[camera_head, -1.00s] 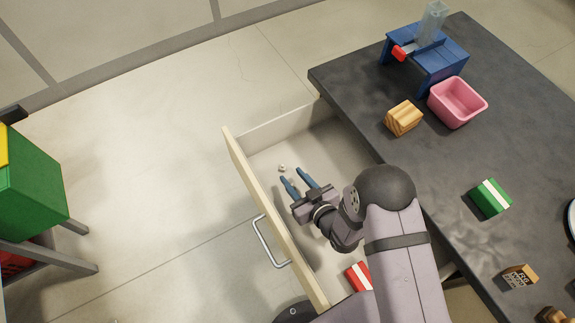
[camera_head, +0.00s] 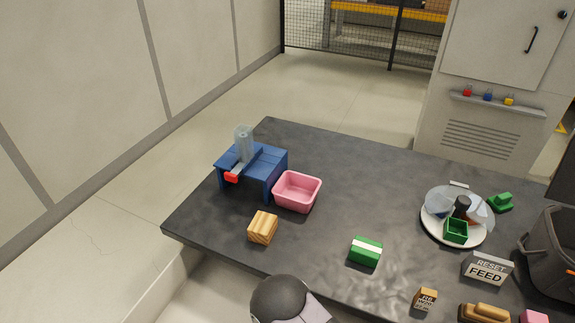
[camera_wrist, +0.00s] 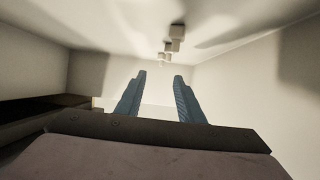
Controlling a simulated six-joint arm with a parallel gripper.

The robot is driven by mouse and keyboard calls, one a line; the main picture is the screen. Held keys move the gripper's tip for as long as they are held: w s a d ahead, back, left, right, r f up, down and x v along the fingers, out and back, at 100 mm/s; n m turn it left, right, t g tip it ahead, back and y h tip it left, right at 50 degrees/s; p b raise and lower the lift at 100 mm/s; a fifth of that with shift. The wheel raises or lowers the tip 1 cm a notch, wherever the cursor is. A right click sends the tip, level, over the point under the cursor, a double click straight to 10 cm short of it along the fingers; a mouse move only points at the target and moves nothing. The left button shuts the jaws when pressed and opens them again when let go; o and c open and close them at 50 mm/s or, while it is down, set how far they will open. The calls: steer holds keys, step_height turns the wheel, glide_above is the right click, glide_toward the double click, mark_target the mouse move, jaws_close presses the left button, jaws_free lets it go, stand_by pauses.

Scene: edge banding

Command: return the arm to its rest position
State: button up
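My gripper (camera_wrist: 158,85) shows in the wrist view with its two blue fingers apart and nothing between them. Pale walls surround it, with small whitish pieces (camera_wrist: 174,40) beyond the fingertips. The head view does not show my gripper. Only a dark rounded joint and a bit of a pale link of my arm show there at the bottom edge, in front of the dark table (camera_head: 340,190).
Near the table's left side are a blue stand (camera_head: 255,163), a pink bin (camera_head: 297,191) and a wooden block (camera_head: 262,228). A green-and-white block (camera_head: 366,251) lies nearer the middle. A loaded plate (camera_head: 430,232), a RESET FEED sign (camera_head: 487,267) and a dark container (camera_head: 555,255) stand at right.

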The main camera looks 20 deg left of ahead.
steer(key=shift+w+d+r+h, duration=0.1)
steer(key=shift+w+r+h, duration=0.1)
steer(key=shift+w+h, duration=0.15)
steer(key=w+d+m+h+p, duration=0.1)
steer(key=w+d, duration=0.1)
steer(key=w+d+r+h+p, duration=0.1)
steer(key=w+d+h, duration=0.1)
steer(key=w+d+m+t+h+p, duration=0.1)
steer(key=w+d+p, duration=0.1)
steer(key=shift+w+r+m+h, duration=0.1)
steer(key=shift+r+m+h, duration=0.15)
steer(key=shift+r+m, duration=0.05)
steer(key=w+d+r+m+h+p, duration=0.25)
steer(key=d+r, duration=0.35)
steer(key=d, duration=0.4)
steer(key=w+d+r+m+g+h+p, duration=0.1)
steer(key=w+d+r+m+h, duration=0.25)
steer(key=d, duration=0.65)
steer(key=d+r+m+h+p, duration=0.1)
steer(key=d+r+m+h, duration=0.25)
steer(key=d+r, duration=0.55)
steer(key=s+d+r+m+b, duration=0.1)
steer(key=d+r+m, duration=0.1)
steer(key=d, duration=0.4)
steer(key=s+d+r+m+y+b, duration=0.1)
steer(key=s+d+r+m+b, duration=0.1)
steer(key=d, duration=0.4)
steer(key=shift+d+r+m, duration=0.35)
steer(key=shift+r+m, duration=0.5)
steer(key=shift+r, duration=0.1)
